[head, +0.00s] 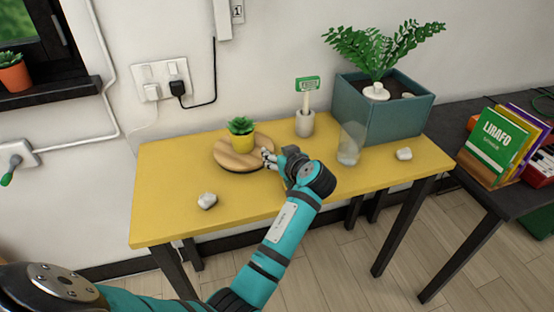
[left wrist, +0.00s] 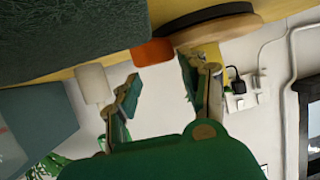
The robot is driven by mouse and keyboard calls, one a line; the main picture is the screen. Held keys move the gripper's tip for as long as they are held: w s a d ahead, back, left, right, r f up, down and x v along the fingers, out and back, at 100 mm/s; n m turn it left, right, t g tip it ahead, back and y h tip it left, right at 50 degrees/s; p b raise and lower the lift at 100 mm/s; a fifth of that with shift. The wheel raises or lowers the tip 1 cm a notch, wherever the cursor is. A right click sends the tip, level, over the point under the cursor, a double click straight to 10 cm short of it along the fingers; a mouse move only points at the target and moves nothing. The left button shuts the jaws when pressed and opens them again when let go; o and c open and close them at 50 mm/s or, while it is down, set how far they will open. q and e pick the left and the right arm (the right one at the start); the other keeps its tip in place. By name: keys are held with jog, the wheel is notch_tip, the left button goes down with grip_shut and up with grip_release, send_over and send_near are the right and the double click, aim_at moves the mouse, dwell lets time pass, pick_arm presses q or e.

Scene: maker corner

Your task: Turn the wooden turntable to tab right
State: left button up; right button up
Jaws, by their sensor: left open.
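The wooden turntable (head: 226,158) is a round disc on the yellow table, left of the middle in the head view. A yellow pot (head: 241,145) with a green succulent stands on it. My left gripper (head: 268,158) is open at the turntable's right edge; I cannot tell whether it touches. In the left wrist view, my open fingers (left wrist: 158,85) show with the turntable (left wrist: 212,28) beyond them. An orange block, apparently the tab (left wrist: 153,52), juts from its side between the finger directions. The tab is hidden behind the gripper in the head view. My right gripper is not in view.
The yellow table (head: 165,205) also bears a grey cup with a green sign (head: 305,123), a teal planter (head: 385,112), a clear glass (head: 349,148) and two whitish lumps (head: 207,200) (head: 404,154). The table's front left is mostly free.

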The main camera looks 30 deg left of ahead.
pick_arm(q)
notch_tip(320, 180, up, 8)
jog(key=shift+f, duration=0.1)
